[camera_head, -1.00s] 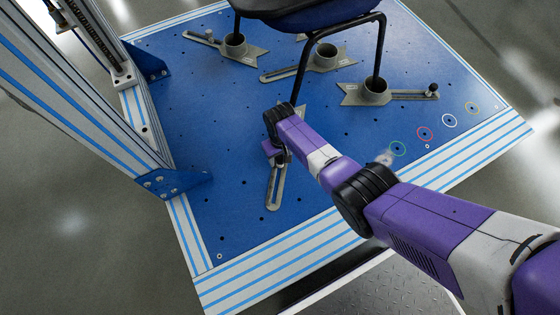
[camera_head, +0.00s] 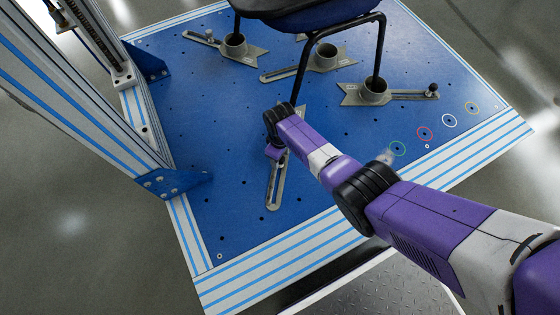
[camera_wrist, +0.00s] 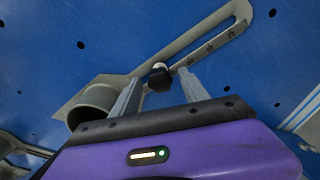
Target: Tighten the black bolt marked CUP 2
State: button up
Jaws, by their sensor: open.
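In the wrist view a black bolt (camera_wrist: 159,82) with a paler end sits at the slot of a grey slotted bracket (camera_wrist: 205,45). My gripper (camera_wrist: 160,77) is open, with one grey finger on each side of the bolt. A gap shows between the bolt and the fingers. The bracket's grey cup (camera_wrist: 97,97) is at the left, partly hidden by my gripper. In the head view the bracket's slotted arm (camera_head: 275,190) shows below my gripper (camera_head: 276,153), which hides the bolt and cup. I cannot read a CUP 2 mark.
A dark blue chair (camera_head: 310,15) stands with its legs in other cup brackets (camera_head: 326,58) on the blue plate (camera_head: 230,190). A striped frame post (camera_head: 75,85) rises at the left. Coloured rings (camera_head: 424,134) mark holes at the right.

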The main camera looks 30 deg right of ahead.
jog(key=n, duration=0.3)
jog(key=shift+n, duration=0.4)
jog(key=n, duration=0.4)
grip_shut()
dwell(0.4)
